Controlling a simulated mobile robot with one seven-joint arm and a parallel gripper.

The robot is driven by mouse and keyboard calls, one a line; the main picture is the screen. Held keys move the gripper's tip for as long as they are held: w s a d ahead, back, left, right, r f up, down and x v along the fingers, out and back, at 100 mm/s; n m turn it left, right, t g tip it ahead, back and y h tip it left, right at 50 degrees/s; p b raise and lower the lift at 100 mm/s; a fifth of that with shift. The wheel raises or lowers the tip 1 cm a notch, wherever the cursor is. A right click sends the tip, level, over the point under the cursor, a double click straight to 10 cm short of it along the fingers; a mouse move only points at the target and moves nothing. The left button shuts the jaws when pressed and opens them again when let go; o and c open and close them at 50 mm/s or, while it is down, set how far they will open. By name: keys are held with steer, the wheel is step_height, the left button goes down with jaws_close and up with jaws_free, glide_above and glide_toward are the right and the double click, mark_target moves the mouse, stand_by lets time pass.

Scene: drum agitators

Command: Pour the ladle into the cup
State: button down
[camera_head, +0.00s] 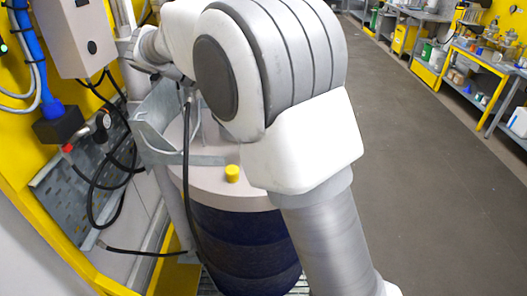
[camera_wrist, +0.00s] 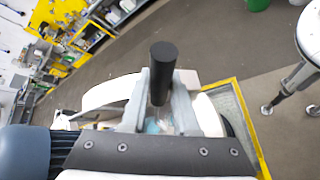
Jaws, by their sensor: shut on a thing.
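My gripper (camera_wrist: 165,108) shows only in the wrist view, its two grey fingers closed around a black round handle (camera_wrist: 162,72). The handle points up and toward the camera. It looks like the ladle's handle, but no ladle bowl can be made out. A small pale blue patch shows low between the fingers; I cannot tell what it is. I cannot make out the cup in either view. In the head view my arm covers the middle, and the gripper is out of sight.
A dark blue drum (camera_head: 240,240) with a pale lid and a yellow cap (camera_head: 232,173) stands beside a yellow frame with hanging black cables (camera_head: 188,165). Shelves and benches (camera_head: 470,75) line the far right. The grey floor (camera_head: 420,160) between is clear. A green bin (camera_wrist: 257,4) stands on the floor.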

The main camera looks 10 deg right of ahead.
steer(key=w+a+r+n+g+h, duration=0.1)
steer(key=w+a+r+n+h, duration=0.1)
steer(key=w, duration=0.3)
steer(key=shift+w+a+r+g, duration=0.25)
steer(key=shift+a+r+g, duration=0.25)
steer(key=shift+a, duration=0.35)
steer(key=shift+s, duration=0.15)
stand_by(0.5)
